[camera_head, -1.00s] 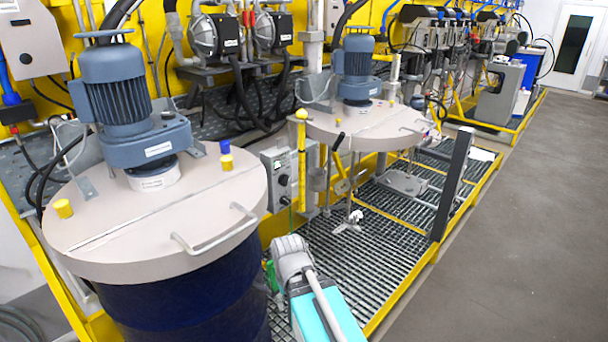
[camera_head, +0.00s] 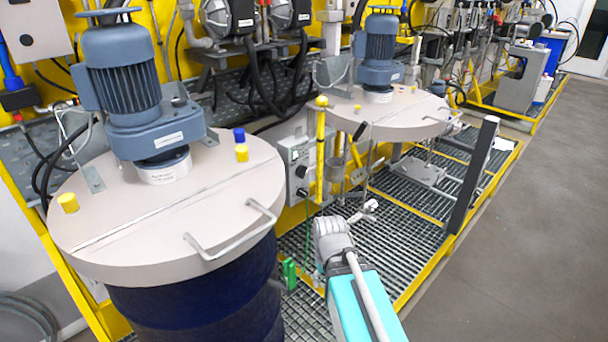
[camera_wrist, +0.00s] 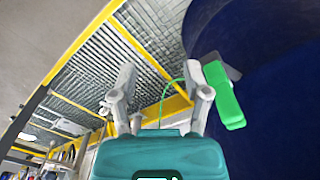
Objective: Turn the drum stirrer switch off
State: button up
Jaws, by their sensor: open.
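The grey control box (camera_head: 300,165) stands between the two drums in the head view, beside a yellow post. Small dark knobs show on its front; which one is the stirrer switch, and how it is set, is too small to tell. The near drum (camera_head: 195,295) carries a lid with a blue-grey stirrer motor (camera_head: 125,85). In the wrist view my gripper (camera_wrist: 160,78) has its two fingers apart with nothing between them. The control box does not show there.
A green clamp (camera_wrist: 222,92) on a green cable is close by the right finger in the wrist view, against the dark blue drum. It also shows in the head view (camera_head: 290,272). A second lid (camera_head: 390,112) with a motor is behind. Metal grating (camera_head: 400,240) with yellow edging lies below.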

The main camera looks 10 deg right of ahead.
jog(key=o, duration=0.4)
jog(key=shift+w+a+f, duration=0.1)
jog(key=shift+w, duration=0.15)
jog(key=m+t+y+b, duration=0.7)
jog(key=m+t+y, duration=0.3)
jog(key=m+t, duration=0.7)
send_near(305, 174)
jog(key=s+d+m+g, duration=0.1)
jog(key=s+d+r+m+g, duration=0.1)
jog(key=d, duration=0.1)
jog(key=shift+s+r, duration=0.2)
jog(key=shift+s, duration=0.05)
jog(key=shift+w+a, duration=0.1)
jog(key=x, duration=1.3)
jog(key=shift+w+a, duration=0.2)
jog(key=shift+w, duration=0.05)
